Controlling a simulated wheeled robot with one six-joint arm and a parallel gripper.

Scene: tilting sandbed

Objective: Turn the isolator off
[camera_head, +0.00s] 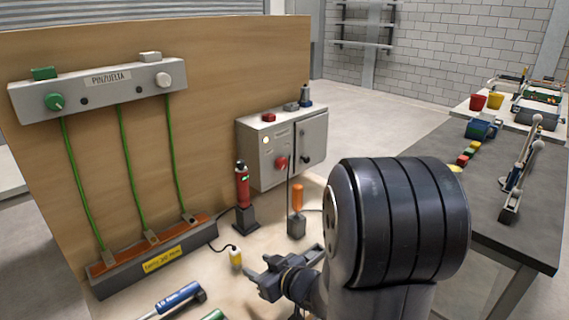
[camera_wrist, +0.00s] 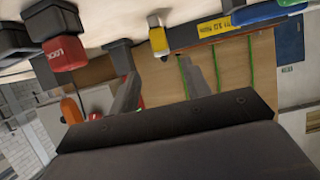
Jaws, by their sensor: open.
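A grey control box (camera_head: 262,155) is mounted on the wooden panel, with a red knob (camera_head: 281,163) on its front and a black handle on its right door (camera_head: 312,138). I cannot tell which of these is the isolator, nor read its position. My gripper (camera_head: 262,270) is open and empty, low over the pale bench top, in front of and below the box, touching neither control. In the wrist view the scene is upside down; my gripper's two fingers (camera_wrist: 160,88) stand apart, and part of the grey box (camera_wrist: 96,98) shows behind the left finger.
A red device (camera_head: 242,185) and an orange-handled tool (camera_head: 297,198) stand upright below the box. A yellow-and-white plug (camera_head: 235,257) lies left of my gripper. The panel's left carries a bar (camera_head: 125,88) with green cables. A dark table (camera_head: 500,195) stands right.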

